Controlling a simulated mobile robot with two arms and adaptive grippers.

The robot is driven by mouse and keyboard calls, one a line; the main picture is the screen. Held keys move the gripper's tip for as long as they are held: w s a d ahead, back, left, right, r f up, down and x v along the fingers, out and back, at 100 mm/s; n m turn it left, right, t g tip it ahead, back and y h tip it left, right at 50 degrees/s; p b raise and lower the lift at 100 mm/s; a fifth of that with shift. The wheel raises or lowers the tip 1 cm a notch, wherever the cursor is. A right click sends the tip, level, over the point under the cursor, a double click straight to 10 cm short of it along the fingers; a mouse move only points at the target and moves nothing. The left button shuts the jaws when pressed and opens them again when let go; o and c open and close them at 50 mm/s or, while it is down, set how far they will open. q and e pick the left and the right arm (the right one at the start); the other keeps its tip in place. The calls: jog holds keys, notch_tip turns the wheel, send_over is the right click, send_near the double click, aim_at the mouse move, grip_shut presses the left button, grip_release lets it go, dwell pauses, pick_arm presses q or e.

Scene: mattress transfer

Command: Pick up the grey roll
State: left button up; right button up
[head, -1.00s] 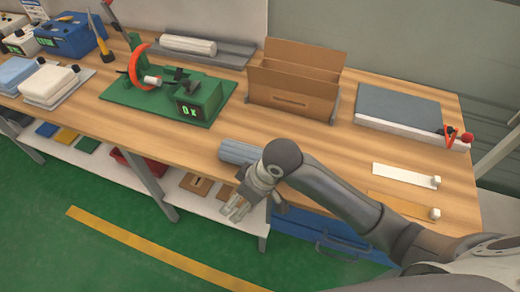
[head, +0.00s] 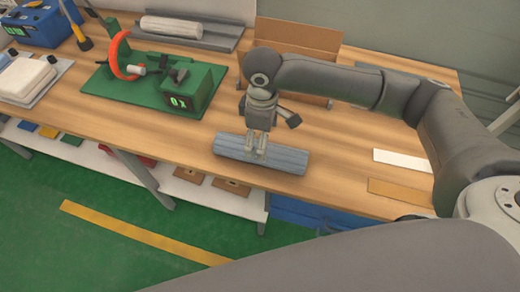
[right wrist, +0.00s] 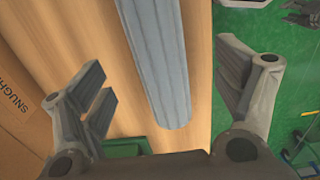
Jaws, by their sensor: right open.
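The grey roll (head: 290,161) lies flat near the front edge of the wooden workbench, roughly along that edge. My right gripper (head: 257,153) points down over the middle of the roll. In the right wrist view the ribbed grey roll (right wrist: 158,60) runs between the two spread fingers of my right gripper (right wrist: 162,72), with a visible gap on each side. The gripper is open and holds nothing. The fingertips hide a small part of the roll in the head view. My left gripper does not show clearly in either view.
The workbench (head: 175,138) also bears a green fixture (head: 180,98), a cardboard box (head: 290,38) behind my right arm, and a white strip (head: 400,161) and tan strip (head: 400,191) to the right. A pale roll (head: 172,25) lies in a grey tray at the back.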

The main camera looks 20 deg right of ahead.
jog(key=f, duration=0.2)
jog(key=f+p, duration=0.1)
jog(key=f, duration=0.4)
jog(key=shift+w+f, duration=0.15)
jog(key=shift+w, duration=0.1)
jog(key=c, duration=1.3)
